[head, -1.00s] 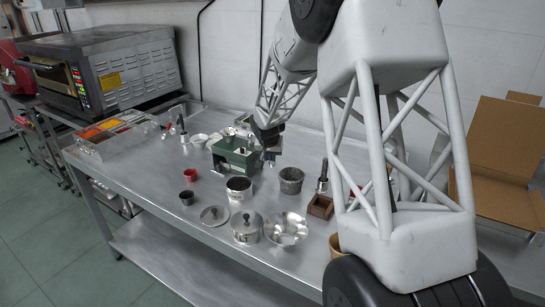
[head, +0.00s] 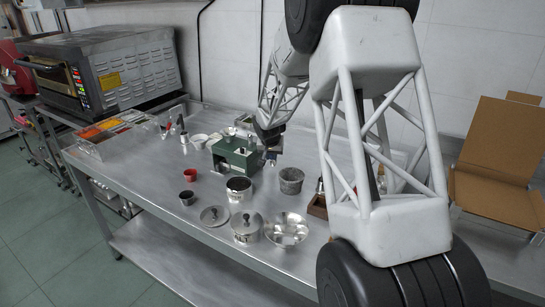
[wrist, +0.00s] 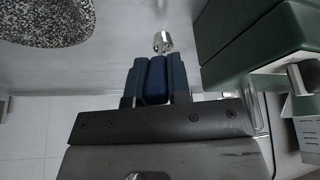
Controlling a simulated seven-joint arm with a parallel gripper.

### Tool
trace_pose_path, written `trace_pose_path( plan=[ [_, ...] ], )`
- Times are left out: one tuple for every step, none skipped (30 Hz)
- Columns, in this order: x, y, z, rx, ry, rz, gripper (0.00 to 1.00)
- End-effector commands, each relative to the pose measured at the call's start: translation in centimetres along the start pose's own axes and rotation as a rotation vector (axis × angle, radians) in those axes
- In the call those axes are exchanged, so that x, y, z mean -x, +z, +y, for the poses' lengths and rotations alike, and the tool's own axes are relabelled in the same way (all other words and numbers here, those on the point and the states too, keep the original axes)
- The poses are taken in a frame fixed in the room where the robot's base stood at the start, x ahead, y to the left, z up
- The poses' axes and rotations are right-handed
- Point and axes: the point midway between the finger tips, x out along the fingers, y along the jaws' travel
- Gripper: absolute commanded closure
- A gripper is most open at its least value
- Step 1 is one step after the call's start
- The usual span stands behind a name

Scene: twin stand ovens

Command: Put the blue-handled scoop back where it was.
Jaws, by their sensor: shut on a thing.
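My gripper (wrist: 155,80) is shut on the blue handle (wrist: 156,82) of the scoop, which sits between the dark fingers. The scoop's small metal head (wrist: 162,42) sticks out beyond the fingertips. In the head view my gripper (head: 270,153) hangs over the table just right of the green device; the scoop is too small there to make out clearly. In the wrist view the green device (wrist: 262,40) is close on the right and a grey speckled pot (wrist: 45,18) is at the upper left. I cannot tell which spot the scoop came from.
The speckled pot (head: 291,181) stands in front of my gripper, right of the green device (head: 236,154). A steel pot (head: 239,190), a lidded pot (head: 247,229) and a steel bowl (head: 286,230) stand nearer. A wooden box (head: 317,207) is partly hidden by my arm.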

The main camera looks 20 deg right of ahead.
Motion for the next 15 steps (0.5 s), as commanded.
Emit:
trace_pose_path(
  plan=[
    [-0.4, -0.3, 0.0, 0.0, 0.0, -0.001, 1.0],
    [-0.6, -0.4, 0.0, -0.001, 0.001, -0.001, 1.0],
    [-0.9, -0.7, 0.0, -0.001, 0.0, -0.001, 1.0],
    [-1.1, -0.8, 0.0, -0.001, 0.0, 0.0, 1.0],
    [-1.4, -0.9, 0.0, -0.001, 0.0, 0.0, 1.0],
    [-1.7, -1.1, 0.0, -0.001, 0.0, 0.0, 1.0],
    [-1.9, -1.1, 0.0, -0.001, 0.0, -0.001, 1.0],
    [-2.1, -1.2, 0.0, -0.001, 0.0, -0.001, 1.0],
    [-2.4, -1.3, 0.0, -0.001, 0.0, 0.0, 1.0],
    [-2.5, -1.4, 0.0, -0.001, 0.0, 0.0, 1.0],
    [-2.6, -1.4, 0.0, -0.001, 0.0, 0.0, 1.0],
    [-2.7, -1.5, 0.0, -0.001, 0.0, 0.001, 1.0],
    [-2.7, -1.5, 0.0, -0.001, 0.0, 0.001, 1.0],
    [-2.8, -1.5, 0.0, -0.001, 0.0, 0.001, 1.0],
    [-2.8, -1.5, 0.0, -0.001, 0.0, 0.001, 1.0]
  ],
)
